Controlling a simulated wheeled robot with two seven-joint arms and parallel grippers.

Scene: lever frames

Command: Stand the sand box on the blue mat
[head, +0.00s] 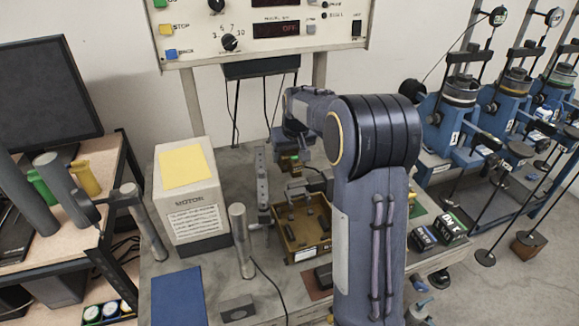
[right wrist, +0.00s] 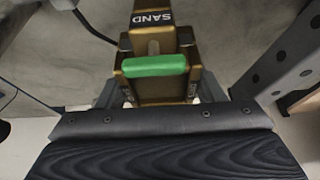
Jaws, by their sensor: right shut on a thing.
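I cannot tell whether the box touches the bench. The blue mat (head: 178,298) lies bare at the front left of the bench. My left gripper is not in view.
A motor box (head: 188,222) with a yellow top stands behind the mat. A grey post (head: 242,242) stands between the mat and a brown tray (head: 304,252) holding dark parts. A metal perforated upright (head: 262,185) stands left of my gripper. Small labelled boxes (head: 450,226) are at right.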

